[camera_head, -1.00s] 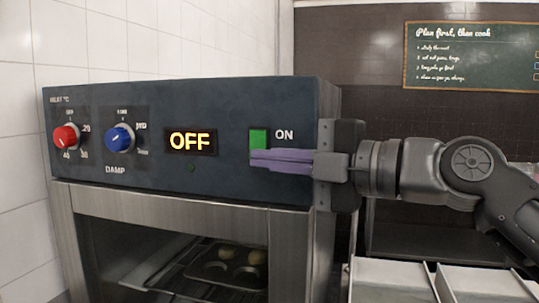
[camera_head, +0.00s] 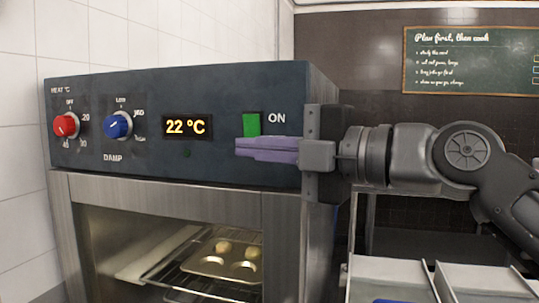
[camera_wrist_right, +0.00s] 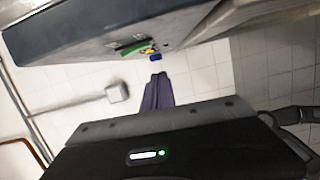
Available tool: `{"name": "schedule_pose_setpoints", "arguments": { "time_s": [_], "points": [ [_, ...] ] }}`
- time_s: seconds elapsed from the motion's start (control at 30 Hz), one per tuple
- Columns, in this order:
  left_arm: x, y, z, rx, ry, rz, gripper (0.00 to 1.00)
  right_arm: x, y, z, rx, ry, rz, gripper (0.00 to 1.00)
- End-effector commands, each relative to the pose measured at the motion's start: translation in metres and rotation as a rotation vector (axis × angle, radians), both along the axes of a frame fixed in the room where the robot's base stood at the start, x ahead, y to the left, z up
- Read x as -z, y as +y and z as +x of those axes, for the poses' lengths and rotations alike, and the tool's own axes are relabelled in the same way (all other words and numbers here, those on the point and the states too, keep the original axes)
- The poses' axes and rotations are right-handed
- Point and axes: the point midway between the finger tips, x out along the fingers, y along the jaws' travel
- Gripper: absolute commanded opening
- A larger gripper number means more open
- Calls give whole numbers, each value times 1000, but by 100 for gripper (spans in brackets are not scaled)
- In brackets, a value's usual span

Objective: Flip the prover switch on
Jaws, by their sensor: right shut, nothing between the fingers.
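The prover (camera_head: 80,95) has a dark control panel with a green switch (camera_head: 251,124) beside the word ON. Its display (camera_head: 187,127) reads 22 °C in yellow. My right gripper (camera_head: 240,147) is shut and empty, its purple fingers in front of the panel and covering the lower part of the switch. Whether the tips touch the switch cannot be told. In the right wrist view the closed purple fingers (camera_wrist_right: 157,90) point toward the panel, where the green switch (camera_wrist_right: 136,47) shows at a steep angle. My left gripper is not in view.
A red HEAT knob (camera_head: 66,126) and a blue DAMP knob (camera_head: 118,125) sit left of the display. A tray with dough (camera_head: 222,265) is lit inside the prover. Metal bins (camera_head: 390,275) stand at lower right. A chalkboard (camera_head: 470,60) hangs behind.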

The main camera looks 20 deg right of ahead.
Motion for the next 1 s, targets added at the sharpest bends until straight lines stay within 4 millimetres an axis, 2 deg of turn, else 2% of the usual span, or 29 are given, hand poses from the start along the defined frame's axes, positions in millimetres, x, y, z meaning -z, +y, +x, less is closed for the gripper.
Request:
{"name": "schedule_pose_setpoints", "arguments": {
  "time_s": [0.03, 0.3, 0.5, 1.0],
  "points": [
    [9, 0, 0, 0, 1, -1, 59, 4, -2, -5, 2, -2, 2, 0],
    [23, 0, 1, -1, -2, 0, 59, 4, -44, -49, 0, -2, 2, 0],
    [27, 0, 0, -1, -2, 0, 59, 4, -63, -69, -1, -2, 1, 0],
    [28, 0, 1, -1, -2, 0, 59, 3, -67, -73, -1, -1, -1, 0]
  ]
}}
